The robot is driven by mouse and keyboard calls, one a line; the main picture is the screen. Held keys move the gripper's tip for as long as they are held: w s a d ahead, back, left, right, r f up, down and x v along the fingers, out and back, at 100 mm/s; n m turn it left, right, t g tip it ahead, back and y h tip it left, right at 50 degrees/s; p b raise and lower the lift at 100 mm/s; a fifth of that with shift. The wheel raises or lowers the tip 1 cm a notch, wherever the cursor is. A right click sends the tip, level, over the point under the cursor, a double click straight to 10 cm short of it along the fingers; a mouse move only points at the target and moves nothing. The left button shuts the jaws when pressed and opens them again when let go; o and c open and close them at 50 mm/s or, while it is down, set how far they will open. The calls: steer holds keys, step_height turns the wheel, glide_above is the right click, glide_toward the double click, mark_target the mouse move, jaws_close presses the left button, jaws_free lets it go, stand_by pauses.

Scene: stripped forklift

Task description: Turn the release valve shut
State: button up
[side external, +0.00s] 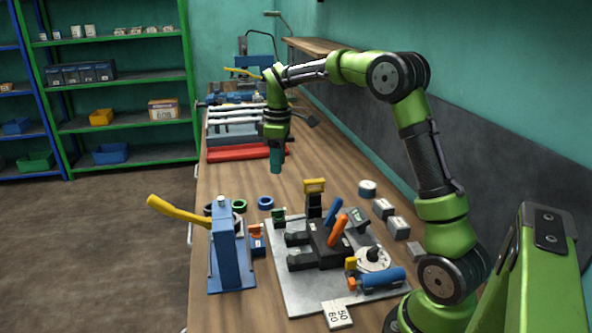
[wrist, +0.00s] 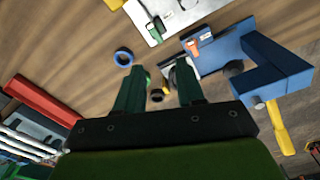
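My gripper (side external: 277,160) points down above the bench, behind the grey plate and apart from everything on it. In the wrist view its two green fingers (wrist: 158,82) are spread with nothing held. The grey plate (side external: 290,285) carries a dark stripped forklift unit (side external: 320,245) with a blue lever (side external: 333,211) and an orange lever (side external: 339,230). A blue cylinder (side external: 378,278) with an orange end lies at the plate's front right. A small orange-handled fitting (side external: 256,231) on a blue block stands left of the plate; it also shows in the wrist view (wrist: 192,45). I cannot tell which part is the release valve.
A blue stand (side external: 230,255) with a yellow lever (side external: 178,212) is at the left bench edge. Loose rings (side external: 265,203) lie behind the plate. A red tray (side external: 238,152) and white rods (side external: 232,120) lie farther back. Several grey blocks (side external: 397,228) line the right.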

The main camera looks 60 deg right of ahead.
mark_target(279, 209)
steer(key=f+n, duration=0.1)
steer(key=f, duration=0.4)
steer(key=f+n, duration=0.1)
steer(key=f, duration=0.4)
steer(key=f+n, duration=0.2)
steer(key=f, duration=0.3)
steer(key=shift+w+d, duration=0.35)
steer(key=shift+d, duration=0.05)
steer(key=shift+r, duration=0.1)
jaws_close()
